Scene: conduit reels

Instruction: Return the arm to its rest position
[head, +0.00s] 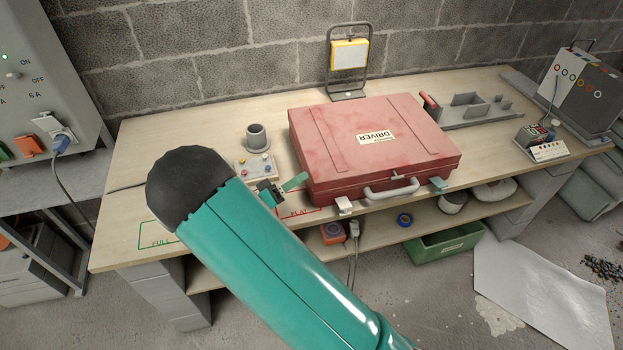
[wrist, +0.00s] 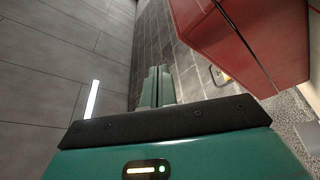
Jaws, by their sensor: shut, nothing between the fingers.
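My arm, teal with a black rounded joint, reaches across the front left of the workbench in the head view. My gripper (head: 281,189) shows beyond the arm, just left of the red case. In the wrist view its two teal fingers (wrist: 157,88) stand together, shut with nothing between them. The red case (head: 350,145), labelled DRIVER, lies closed on the bench with its grey handle to the front. Its side also shows at the upper right in the wrist view (wrist: 255,45). Part of the gripper is hidden behind my arm in the head view.
The workbench (head: 200,115) carries a grey cup (head: 256,136), a small button panel (head: 255,167), a work lamp (head: 349,60) and a grey tool holder (head: 475,108). A power cabinet (head: 40,90) stands at left. A green bin (head: 445,243) is below. The bench's back left is clear.

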